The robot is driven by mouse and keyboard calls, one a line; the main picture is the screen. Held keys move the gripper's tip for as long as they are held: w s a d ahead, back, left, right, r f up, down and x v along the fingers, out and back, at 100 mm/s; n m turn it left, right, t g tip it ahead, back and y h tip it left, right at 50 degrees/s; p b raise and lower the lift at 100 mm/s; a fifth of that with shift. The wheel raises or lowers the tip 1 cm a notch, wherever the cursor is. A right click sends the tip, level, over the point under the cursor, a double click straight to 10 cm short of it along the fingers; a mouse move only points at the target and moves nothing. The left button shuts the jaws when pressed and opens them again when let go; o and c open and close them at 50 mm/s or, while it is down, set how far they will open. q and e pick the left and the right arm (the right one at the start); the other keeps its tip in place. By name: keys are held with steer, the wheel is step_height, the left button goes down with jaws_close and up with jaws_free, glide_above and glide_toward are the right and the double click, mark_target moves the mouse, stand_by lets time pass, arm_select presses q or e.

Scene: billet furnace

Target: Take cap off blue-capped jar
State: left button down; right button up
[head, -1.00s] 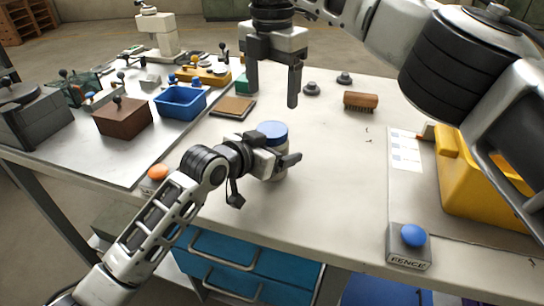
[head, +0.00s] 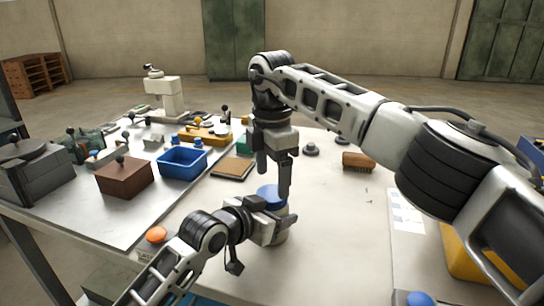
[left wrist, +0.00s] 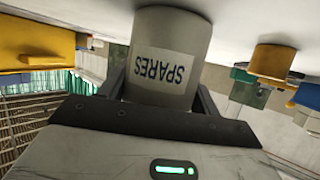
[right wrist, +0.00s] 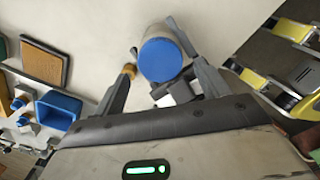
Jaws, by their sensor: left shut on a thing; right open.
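The jar (left wrist: 168,80) is a pale cylinder with a "SPARES" label, standing upright on the table. Its blue cap (head: 271,196) is on top and also shows in the right wrist view (right wrist: 161,60). My left gripper (head: 281,224) is shut around the jar's body below the cap. My right gripper (head: 273,178) is open and points down just above the cap. In the right wrist view the cap lies between and beyond the open fingertips (right wrist: 152,38); I cannot tell whether they touch it.
A brown-topped pad (head: 232,170), a blue bin (head: 182,164) and a brown box (head: 124,178) are to the left. An orange button (head: 156,235) is at the front left.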

mark_target(271, 193)
steer(key=shift+f, duration=1.7)
steer(key=c, duration=1)
steer(key=n, duration=1.3)
steer(key=shift+n, duration=0.3)
steer(key=o, duration=1.1)
steer(key=shift+r, duration=0.1)
steer(key=shift+a, duration=0.1)
